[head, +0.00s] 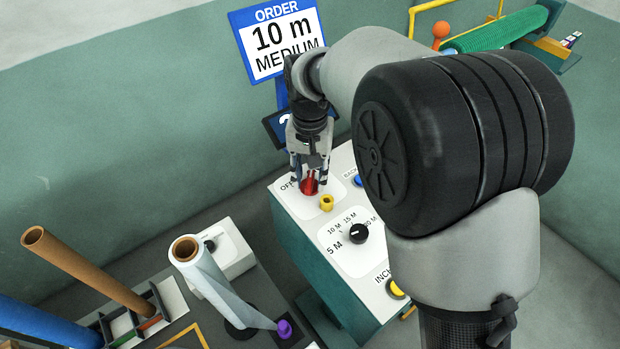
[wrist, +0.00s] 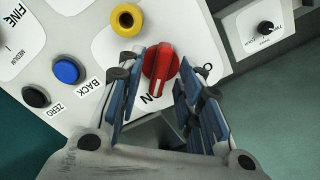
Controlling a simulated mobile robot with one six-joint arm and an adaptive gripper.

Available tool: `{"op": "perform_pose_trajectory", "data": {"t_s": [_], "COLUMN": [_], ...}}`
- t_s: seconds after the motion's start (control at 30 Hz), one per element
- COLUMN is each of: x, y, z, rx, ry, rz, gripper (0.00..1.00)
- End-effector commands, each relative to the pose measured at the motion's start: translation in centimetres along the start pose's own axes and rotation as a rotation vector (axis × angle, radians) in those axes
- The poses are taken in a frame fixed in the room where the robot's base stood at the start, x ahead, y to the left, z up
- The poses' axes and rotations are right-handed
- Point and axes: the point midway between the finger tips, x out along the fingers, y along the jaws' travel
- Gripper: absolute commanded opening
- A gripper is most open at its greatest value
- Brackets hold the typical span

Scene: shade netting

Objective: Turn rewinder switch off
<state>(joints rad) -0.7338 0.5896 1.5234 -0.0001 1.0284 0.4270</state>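The red rotary switch (head: 309,186) sits on the white top of the control console (head: 345,250), beside a label reading OFF in the head view. In the wrist view the red switch (wrist: 160,66) has its handle pointing down toward a partly hidden label ending in N. An O shows to its right, the rest hidden by a finger. My gripper (head: 308,176) points down over the switch. In the wrist view its blue-padded fingers (wrist: 163,76) are apart, one on each side of the switch. I cannot tell whether either finger touches it.
A yellow knob (wrist: 126,19) stands close to the switch. Blue BACK (wrist: 66,70) and black ZERO (wrist: 36,96) buttons are nearby. A black length dial (head: 358,233) is farther along the console. The order sign (head: 281,42) rises behind; rolls (head: 85,268) stand at left.

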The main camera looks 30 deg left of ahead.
Motion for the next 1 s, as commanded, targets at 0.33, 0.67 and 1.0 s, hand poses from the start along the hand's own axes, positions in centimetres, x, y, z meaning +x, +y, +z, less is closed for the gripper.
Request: {"op": "perform_pose_trajectory", "data": {"t_s": [0.33,0.67,1.0], "x": [0.82,0.79,0.78], "y": [0.01,0.01,0.01], "z": [0.02,0.01,0.01], "rx": [0.000,0.000,0.000], "ry": [0.000,0.000,0.000], "rz": [0.000,0.000,0.000], "gripper": [0.33,0.15,0.00]}}
